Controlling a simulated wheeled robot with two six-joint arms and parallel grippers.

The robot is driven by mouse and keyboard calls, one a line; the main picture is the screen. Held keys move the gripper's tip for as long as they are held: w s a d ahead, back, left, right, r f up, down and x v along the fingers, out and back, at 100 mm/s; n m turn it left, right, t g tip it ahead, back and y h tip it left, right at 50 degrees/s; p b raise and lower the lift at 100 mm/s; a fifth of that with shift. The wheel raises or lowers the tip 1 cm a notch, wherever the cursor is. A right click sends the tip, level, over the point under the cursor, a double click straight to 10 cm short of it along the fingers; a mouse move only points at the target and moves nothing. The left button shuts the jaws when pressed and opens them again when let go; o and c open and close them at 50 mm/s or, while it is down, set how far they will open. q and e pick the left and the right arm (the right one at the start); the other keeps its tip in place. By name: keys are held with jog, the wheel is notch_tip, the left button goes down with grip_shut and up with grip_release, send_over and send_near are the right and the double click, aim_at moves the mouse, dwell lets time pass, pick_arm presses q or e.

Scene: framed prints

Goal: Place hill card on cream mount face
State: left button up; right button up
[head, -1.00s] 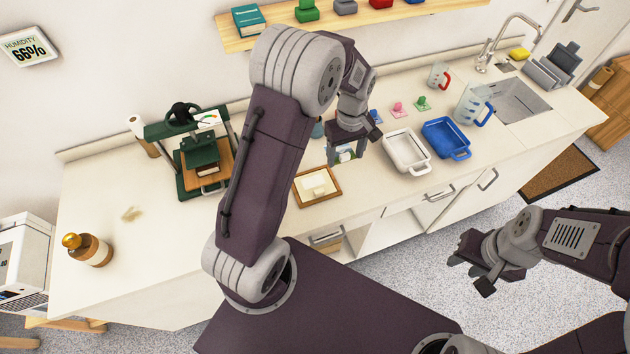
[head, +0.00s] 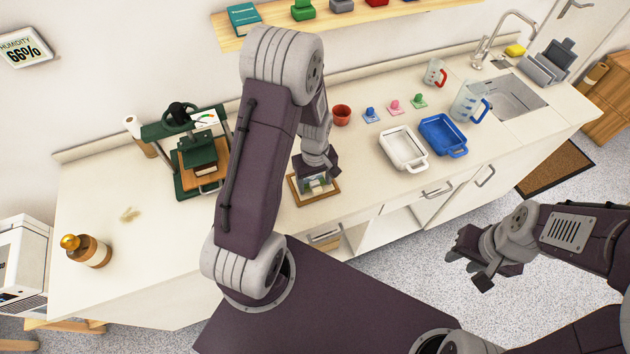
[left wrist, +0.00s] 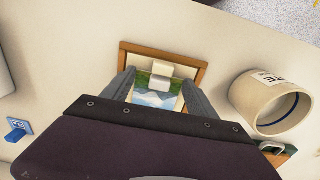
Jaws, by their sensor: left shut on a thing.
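The hill card (left wrist: 155,98), with green hills and blue sky, is between the fingers of my left gripper (left wrist: 158,92) in the left wrist view. In the head view my left gripper (head: 318,178) is low over the wooden frame (head: 297,197) with the cream mount face. The frame also shows in the left wrist view (left wrist: 198,73), with a small pale block (left wrist: 160,72) at the card's edge. The card covers much of the mount; I cannot tell whether it touches. My right gripper (head: 478,265) is empty, off the counter, its jaw opening unclear.
A white tray (head: 404,148) and a blue tray (head: 443,136) stand right of the frame. A red pot (head: 341,115) and small coloured pieces are behind. A green press (head: 200,155) stands left. A pale cylinder (left wrist: 272,105) is near the frame in the wrist view.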

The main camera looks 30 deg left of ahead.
aim_at(315, 183)
pick_arm(q)
jog(key=shift+f, duration=0.1)
jog(key=o, duration=1.3)
notch_tip(315, 183, up, 12)
jog(key=s+d+m, duration=0.1)
jog(key=s+m, duration=0.1)
jog(key=m, duration=0.1)
jog(key=s+d+m, duration=0.2)
jog(key=s+m, duration=0.1)
jog(key=s+d+m+t, duration=0.1)
jog(key=s+d+m, duration=0.1)
jog(key=s+m, duration=0.1)
jog(key=shift+s+f+m, duration=0.15)
jog(key=shift+s+m, duration=0.05)
jog(key=shift+m, duration=0.2)
